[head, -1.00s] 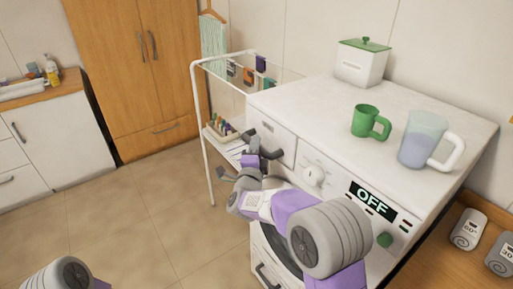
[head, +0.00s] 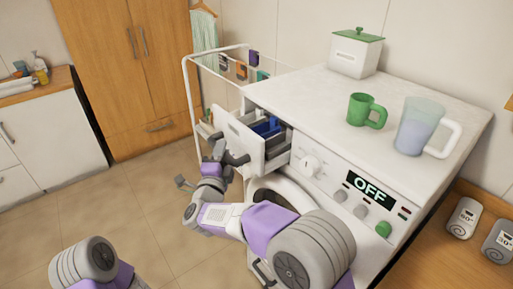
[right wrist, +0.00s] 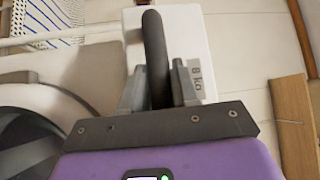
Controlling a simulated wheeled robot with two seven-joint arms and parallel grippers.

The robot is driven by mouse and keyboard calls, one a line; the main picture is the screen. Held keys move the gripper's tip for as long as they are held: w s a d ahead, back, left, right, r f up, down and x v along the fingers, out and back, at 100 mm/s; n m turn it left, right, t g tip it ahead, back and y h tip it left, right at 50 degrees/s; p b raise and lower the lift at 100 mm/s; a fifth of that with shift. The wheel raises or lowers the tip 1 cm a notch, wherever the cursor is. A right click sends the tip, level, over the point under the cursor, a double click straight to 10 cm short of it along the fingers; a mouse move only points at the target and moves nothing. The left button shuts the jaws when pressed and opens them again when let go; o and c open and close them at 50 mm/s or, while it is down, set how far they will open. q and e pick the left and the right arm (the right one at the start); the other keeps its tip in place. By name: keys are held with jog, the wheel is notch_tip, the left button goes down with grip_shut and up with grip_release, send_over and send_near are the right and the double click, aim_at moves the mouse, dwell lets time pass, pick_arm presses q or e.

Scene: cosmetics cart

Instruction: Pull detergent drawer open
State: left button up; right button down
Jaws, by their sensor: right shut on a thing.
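The detergent drawer (head: 241,143) of the white washing machine (head: 335,188) stands pulled out at the machine's upper left, with blue compartments (head: 267,128) showing inside. My right gripper (head: 232,156) is at the drawer's front. In the right wrist view its two fingers (right wrist: 159,92) are shut on the dark bar handle (right wrist: 154,45), with the white drawer front behind it. Part of the drawer front is hidden by the gripper. Only a grey and purple part of my left arm shows at the bottom left of the head view; its gripper is out of frame.
A green mug (head: 365,110), a clear pitcher (head: 418,127) and a white box with green lid (head: 355,53) stand on the machine top. A white drying rack (head: 189,92) is close behind the drawer. Floor to the left is clear.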

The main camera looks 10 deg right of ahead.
jog(key=s+a+b, duration=0.1)
jog(key=s+a, duration=0.3)
jog(key=a, duration=0.3)
jog(key=c, duration=0.9)
grip_release()
jog(key=v, duration=0.7)
jog(key=shift+s, duration=0.2)
